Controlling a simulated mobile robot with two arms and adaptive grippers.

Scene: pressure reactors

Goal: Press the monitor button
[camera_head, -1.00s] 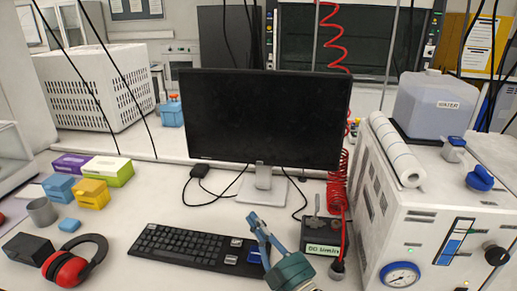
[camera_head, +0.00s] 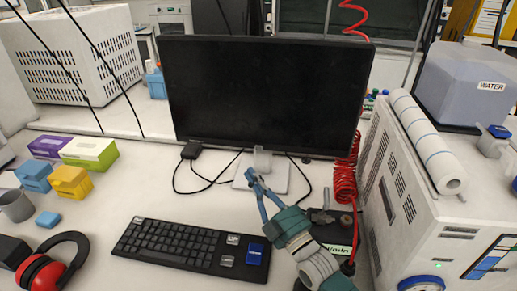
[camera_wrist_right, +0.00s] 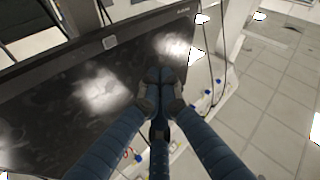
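The black monitor (camera_head: 265,90) stands upright on a pale stand (camera_head: 262,170), its screen dark. My right gripper (camera_head: 253,178) is in front of the stand, its fingertips just below the monitor's lower edge in the head view. In the right wrist view the fingers of my right gripper (camera_wrist_right: 160,76) are drawn together with nothing between them, in front of the monitor (camera_wrist_right: 70,95). A small grey square (camera_wrist_right: 110,42), perhaps the button, shows on the monitor's bezel, apart from the fingertips. No button can be made out in the head view. My left gripper is out of view.
A black keyboard (camera_head: 190,246) lies in front of the monitor. A red coiled hose (camera_head: 345,180) hangs close on the right, beside a white machine (camera_head: 440,225). Red earmuffs (camera_head: 45,270) and small boxes (camera_head: 90,152) are at the left. Black cables lie near the stand.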

